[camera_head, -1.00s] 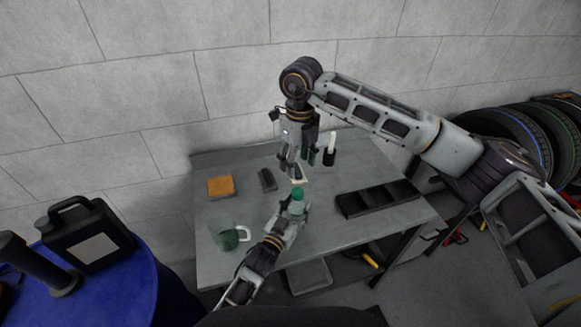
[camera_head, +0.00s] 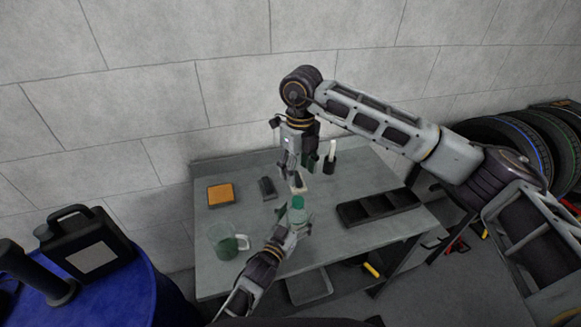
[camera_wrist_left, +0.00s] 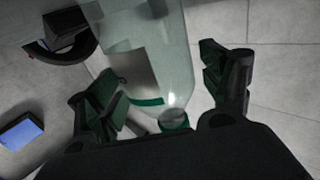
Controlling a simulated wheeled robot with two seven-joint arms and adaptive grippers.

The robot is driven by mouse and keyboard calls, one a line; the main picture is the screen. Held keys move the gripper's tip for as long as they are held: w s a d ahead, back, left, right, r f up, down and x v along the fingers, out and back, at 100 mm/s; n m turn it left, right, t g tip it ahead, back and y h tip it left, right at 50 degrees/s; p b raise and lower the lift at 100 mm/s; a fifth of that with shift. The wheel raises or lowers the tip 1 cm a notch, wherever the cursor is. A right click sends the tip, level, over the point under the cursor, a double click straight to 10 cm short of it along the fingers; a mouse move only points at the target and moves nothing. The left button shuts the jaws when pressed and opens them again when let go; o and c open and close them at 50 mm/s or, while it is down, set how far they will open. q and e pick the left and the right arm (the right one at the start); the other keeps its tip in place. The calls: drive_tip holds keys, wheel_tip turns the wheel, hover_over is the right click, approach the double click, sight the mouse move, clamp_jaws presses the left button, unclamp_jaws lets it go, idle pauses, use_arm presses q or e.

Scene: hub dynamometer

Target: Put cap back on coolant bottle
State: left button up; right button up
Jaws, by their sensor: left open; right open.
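In the left wrist view the bottle (camera_wrist_left: 150,60) fills the upper middle, with a pale label and a green band.
A black divided tray (camera_head: 378,207) is at the right. A dark holder with a white stick (camera_head: 330,160) stands behind.

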use_arm(q)
drive_tip(key=shift+s+a, duration=0.1)
drive_tip(key=v, duration=1.1)
drive_tip(key=shift+s+a, duration=0.2)
drive_tip(key=shift+s, duration=0.15)
drive_tip(key=shift+r, duration=0.1)
idle(0.7)
